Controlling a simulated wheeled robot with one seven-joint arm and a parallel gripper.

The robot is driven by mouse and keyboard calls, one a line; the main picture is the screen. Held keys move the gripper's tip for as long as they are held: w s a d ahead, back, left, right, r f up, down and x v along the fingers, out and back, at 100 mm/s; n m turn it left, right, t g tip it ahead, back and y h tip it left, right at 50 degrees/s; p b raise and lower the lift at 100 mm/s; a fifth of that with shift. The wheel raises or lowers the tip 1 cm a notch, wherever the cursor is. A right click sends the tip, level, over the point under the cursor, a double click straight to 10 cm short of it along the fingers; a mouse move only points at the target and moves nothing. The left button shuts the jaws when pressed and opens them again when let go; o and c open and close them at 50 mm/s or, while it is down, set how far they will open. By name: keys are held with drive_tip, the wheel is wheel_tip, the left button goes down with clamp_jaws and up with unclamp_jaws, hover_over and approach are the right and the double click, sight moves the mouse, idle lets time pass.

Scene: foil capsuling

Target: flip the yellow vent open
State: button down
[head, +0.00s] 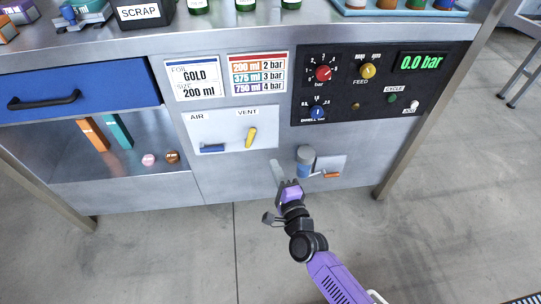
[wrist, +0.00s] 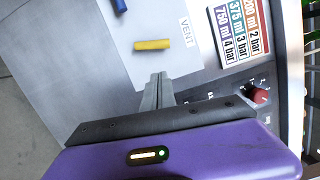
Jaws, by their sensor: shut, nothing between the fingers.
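The yellow vent lever (head: 251,137) sits on a white plate under the VENT label on the front panel. It stands nearly upright, tilted slightly, in the head view; in the wrist view the yellow lever (wrist: 152,44) lies across the picture just beyond my fingertips. My gripper (head: 276,166) is below and to the right of the lever in the head view. My gripper's fingers (wrist: 158,76) are together with nothing between them. A gap shows between the fingertips and the lever in the wrist view.
The blue AIR lever (head: 212,149) lies level, left of the vent lever. A blue-and-grey cylindrical part (head: 305,160) and an orange handle (head: 331,175) sit right of my gripper. The black control panel (head: 385,80) with knobs is at upper right.

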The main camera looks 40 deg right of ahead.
drive_tip(key=shift+v, duration=1.3)
drive_tip(key=s+a+r+n+g+y, duration=0.15)
drive_tip(key=s+a+r+n, duration=0.3)
drive_tip(key=s+n, duration=0.45)
drive_tip(key=s+a+r+n+y, duration=0.4)
drive_tip(key=s+n, duration=0.3)
drive_tip(key=s, duration=0.5)
drive_tip(key=s+a+r+n+g+y, duration=0.1)
drive_tip(key=s+a+r+n+y, duration=0.1)
drive_tip(key=s+a+r+n, duration=0.5)
drive_tip(key=s+d+r+n+p, duration=0.1)
drive_tip(key=s+r+p, duration=0.2)
drive_tip(key=r+p, duration=1.2)
drive_tip(key=shift+d+p, duration=0.3)
drive_tip(key=shift+p, duration=0.8)
